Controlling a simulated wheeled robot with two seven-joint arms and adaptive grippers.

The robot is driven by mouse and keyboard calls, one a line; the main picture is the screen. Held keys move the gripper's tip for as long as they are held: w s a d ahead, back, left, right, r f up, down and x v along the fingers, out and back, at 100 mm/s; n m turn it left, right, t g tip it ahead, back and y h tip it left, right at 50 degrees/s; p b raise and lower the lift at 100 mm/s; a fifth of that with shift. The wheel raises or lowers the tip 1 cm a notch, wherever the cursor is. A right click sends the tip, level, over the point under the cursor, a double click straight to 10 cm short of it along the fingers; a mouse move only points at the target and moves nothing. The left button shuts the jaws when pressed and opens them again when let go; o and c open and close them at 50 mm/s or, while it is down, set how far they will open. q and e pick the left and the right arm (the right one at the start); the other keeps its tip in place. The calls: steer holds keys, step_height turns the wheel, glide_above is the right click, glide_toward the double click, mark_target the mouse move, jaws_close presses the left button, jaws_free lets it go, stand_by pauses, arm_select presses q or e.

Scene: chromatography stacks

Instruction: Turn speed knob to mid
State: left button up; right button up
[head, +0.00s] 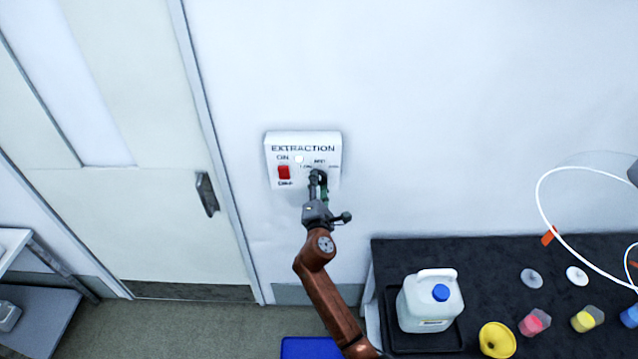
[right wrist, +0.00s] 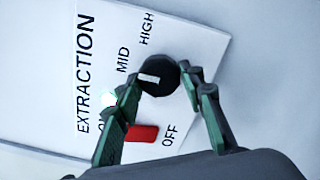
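The white EXTRACTION panel (head: 303,146) is on the wall in the head view. It fills much of the right wrist view (right wrist: 105,40), turned sideways. The round black speed knob (right wrist: 163,82) has a white mark pointing left in the right wrist view, roughly toward the MID label; HIGH is readable above it. My right gripper (right wrist: 160,80) has one finger on each side of the knob, seemingly touching it. In the head view my right gripper (head: 318,178) covers most of the knob. My left gripper is out of view.
A red switch (head: 284,172) sits left of the knob, marked OFF below. A door with a handle (head: 207,194) is to the left. At lower right, a black bench (head: 480,258) holds a white jug (head: 430,300), a yellow funnel (head: 496,340) and several coloured containers.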

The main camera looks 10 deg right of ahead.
steer(key=o, duration=0.4)
steer(key=s, duration=0.2)
steer(key=s+a, duration=0.1)
steer(key=s, duration=0.4)
steer(key=shift+s+a, duration=0.15)
steer(key=shift+a, duration=0.1)
stand_by(0.3)
